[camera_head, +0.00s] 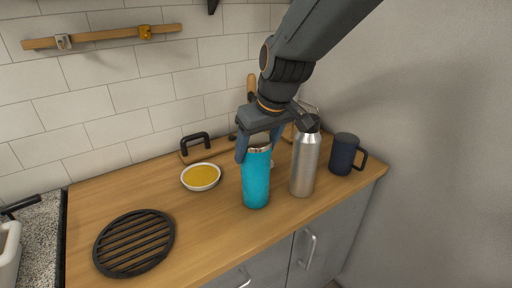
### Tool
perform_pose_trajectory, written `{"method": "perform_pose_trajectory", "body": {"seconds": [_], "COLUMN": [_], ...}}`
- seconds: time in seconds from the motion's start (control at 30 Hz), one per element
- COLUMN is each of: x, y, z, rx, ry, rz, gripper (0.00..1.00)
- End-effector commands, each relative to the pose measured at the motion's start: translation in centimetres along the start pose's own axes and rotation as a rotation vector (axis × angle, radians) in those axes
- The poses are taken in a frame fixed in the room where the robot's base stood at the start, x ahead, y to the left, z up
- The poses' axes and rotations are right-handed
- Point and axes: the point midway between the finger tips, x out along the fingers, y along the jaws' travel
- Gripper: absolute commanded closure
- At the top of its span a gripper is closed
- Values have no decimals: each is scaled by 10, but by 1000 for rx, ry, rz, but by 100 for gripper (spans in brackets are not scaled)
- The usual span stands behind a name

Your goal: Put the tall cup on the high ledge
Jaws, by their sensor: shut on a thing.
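A tall turquoise cup (256,182) with a silver rim is upright near the middle of the wooden counter. My gripper (258,152) comes down from above and is shut on its upper part, one finger on each side. I cannot tell whether the cup's base touches the counter. The gripper hides part of the cup's top. No high ledge can be made out for certain; a wooden rail (105,36) with metal fittings is on the tiled wall at upper left.
A steel bottle (304,168) stands close right of the cup, with a dark blue mug (342,155) beyond. A bowl of yellow food (201,176) is to the left. A black round trivet (134,243) lies at front left. The counter (205,225) is bare between trivet and cup.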

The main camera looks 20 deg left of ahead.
Motion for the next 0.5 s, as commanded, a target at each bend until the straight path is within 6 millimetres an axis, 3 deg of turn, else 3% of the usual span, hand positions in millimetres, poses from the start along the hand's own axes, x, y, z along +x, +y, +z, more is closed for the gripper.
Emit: {"method": "perform_pose_trajectory", "body": {"seconds": [0.13,0.17,0.27,0.5], "x": [2,3,2,2], "y": [0,0,0,0], "z": [1,1,1,1], "rx": [0,0,0,0], "ry": [1,0,0,0], "rz": [0,0,0,0], "gripper": [81,35,18,18]}}
